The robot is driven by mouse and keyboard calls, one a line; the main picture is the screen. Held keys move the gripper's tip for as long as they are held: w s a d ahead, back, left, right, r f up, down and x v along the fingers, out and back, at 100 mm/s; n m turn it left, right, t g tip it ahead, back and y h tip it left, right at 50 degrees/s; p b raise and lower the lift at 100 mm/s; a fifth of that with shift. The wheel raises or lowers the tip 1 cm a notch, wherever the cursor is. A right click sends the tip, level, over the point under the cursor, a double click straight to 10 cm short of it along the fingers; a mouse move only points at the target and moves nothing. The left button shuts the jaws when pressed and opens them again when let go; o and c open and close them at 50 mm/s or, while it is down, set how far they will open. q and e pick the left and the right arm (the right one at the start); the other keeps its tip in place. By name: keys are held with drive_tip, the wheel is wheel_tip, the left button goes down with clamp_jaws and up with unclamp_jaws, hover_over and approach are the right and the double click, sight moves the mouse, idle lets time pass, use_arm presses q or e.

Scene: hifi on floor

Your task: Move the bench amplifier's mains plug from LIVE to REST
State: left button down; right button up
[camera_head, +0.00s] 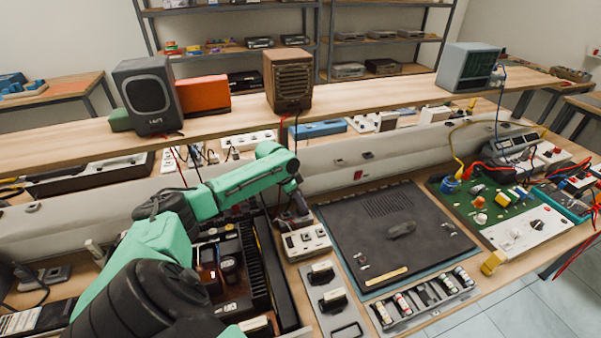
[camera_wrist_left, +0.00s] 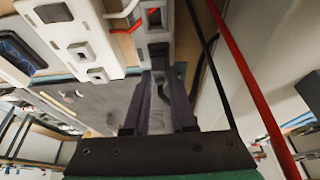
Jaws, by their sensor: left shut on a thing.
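My left gripper (camera_head: 293,217) is low over the bench, at the back end of a white socket block (camera_head: 306,243). In the left wrist view my left gripper (camera_wrist_left: 160,112) is shut on a pale grey piece (camera_wrist_left: 161,119), which looks like the mains plug. Most of it is hidden between the dark fingers. A grey strip with dark sockets (camera_wrist_left: 155,20) lies just beyond the fingertips; I cannot tell whether the plug touches it. LIVE and REST labels are not readable. My right gripper is not in view.
A grey plate (camera_head: 333,312) with two black-and-white plugs stands in front of the block. An open chassis (camera_head: 262,275) is left, a dark flat-topped unit (camera_head: 395,235) right. A red cable (camera_wrist_left: 250,85) and black cable (camera_wrist_left: 208,65) run beside the gripper. A shelf with speakers (camera_head: 147,95) is behind.

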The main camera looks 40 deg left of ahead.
use_arm(q)
drive_tip(key=c, duration=0.7)
unclamp_jaws()
drive_tip(key=shift+o, duration=0.2)
drive_tip(key=w+p+v, duration=0.1)
drive_tip(key=p+v, duration=0.2)
drive_tip(key=v, duration=1.6)
drive_tip(key=shift+w+d+r, duration=0.25)
drive_tip(key=shift+d+r, duration=0.05)
drive_tip(key=shift+r, duration=0.15)
drive_tip(key=shift+f, duration=0.1)
